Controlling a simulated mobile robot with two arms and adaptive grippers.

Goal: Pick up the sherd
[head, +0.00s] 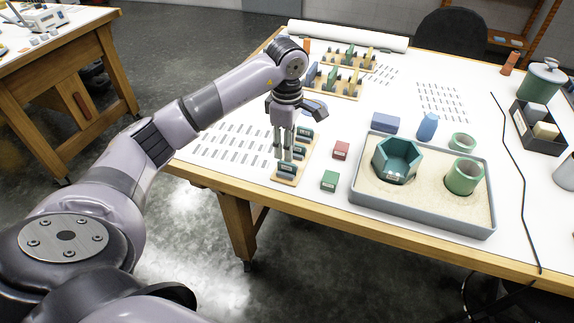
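My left gripper (284,155) points straight down at a small wooden rack (280,178) near the table's front left. Its two fingers are close together with a narrow gap, and their tips are at the rack's left side. I cannot tell whether a piece is between them. Several dark teal sherd-like pieces stand in the rack, one at its front end (287,168) and others (304,133) to the right of the fingers. Which one is the task's sherd is not clear. A teal hexagonal pot (398,153) sits in a sand tray (420,218). My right gripper is not in view.
A red block (341,150) and a green block (329,180) lie between rack and tray. Two more racks with upright pieces, one of them nearer (345,95), stand behind. Blue pieces (385,122) lie behind the tray. A black cable (505,145) crosses the table's right side.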

